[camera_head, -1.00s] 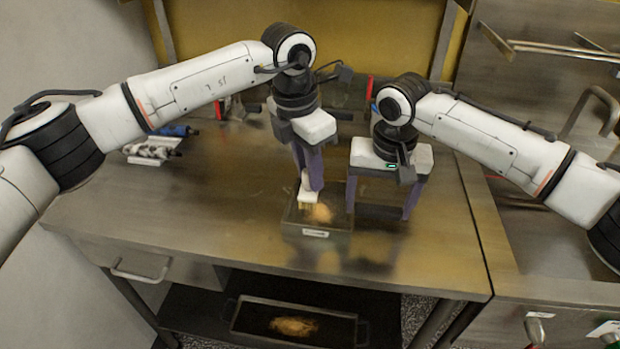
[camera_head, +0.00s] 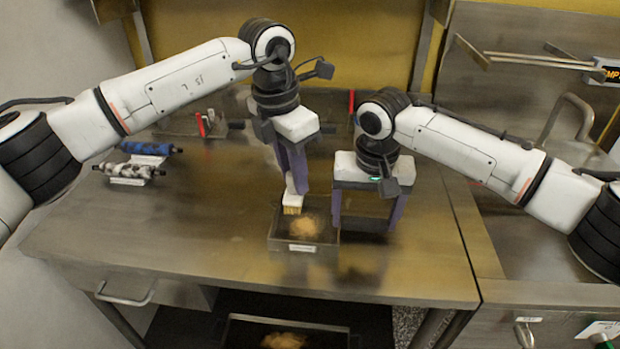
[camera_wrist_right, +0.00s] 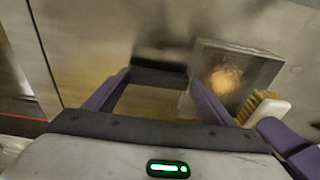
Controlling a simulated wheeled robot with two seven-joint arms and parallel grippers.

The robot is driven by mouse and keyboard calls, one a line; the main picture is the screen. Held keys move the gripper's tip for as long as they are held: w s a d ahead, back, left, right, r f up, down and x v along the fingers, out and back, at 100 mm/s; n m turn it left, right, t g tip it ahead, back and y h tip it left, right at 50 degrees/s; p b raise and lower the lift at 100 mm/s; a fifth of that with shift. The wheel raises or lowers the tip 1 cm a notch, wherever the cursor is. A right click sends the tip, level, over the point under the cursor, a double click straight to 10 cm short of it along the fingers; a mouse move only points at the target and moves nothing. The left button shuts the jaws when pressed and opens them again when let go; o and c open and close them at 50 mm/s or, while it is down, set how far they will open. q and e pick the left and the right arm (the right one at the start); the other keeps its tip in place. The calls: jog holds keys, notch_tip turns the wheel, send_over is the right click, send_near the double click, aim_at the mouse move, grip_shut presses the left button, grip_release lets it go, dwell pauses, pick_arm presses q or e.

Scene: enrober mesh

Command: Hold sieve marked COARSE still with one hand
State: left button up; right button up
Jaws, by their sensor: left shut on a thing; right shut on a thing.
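A shallow metal sieve box (camera_head: 303,247) sits on the bench with a tan pile (camera_head: 303,228) inside. Its front label is too small to read. My left gripper (camera_head: 295,180) points down and is shut on a white-handled brush (camera_head: 292,207), whose bristles are at the box's back left. In the right wrist view the brush (camera_wrist_right: 262,106) is beyond my right finger. My right gripper (camera_head: 367,218) is right of the box, its fingers spread around a dark bar (camera_wrist_right: 159,73) close beside the box. I cannot tell whether the bar joins the box.
Two rollers, one blue (camera_head: 146,149) and one mottled grey (camera_head: 130,171), lie on white stands at the back left. A tray (camera_head: 280,330) with a tan pile is on the shelf below. The bench front left is clear. A sink tap (camera_head: 568,115) stands at right.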

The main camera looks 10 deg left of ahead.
aim_at(295, 196)
pick_arm(q)
jog(key=shift+r, duration=1.4)
jog(key=shift+f, duration=4.05)
jog(key=shift+f, duration=0.45)
jog(key=shift+d, duration=0.15)
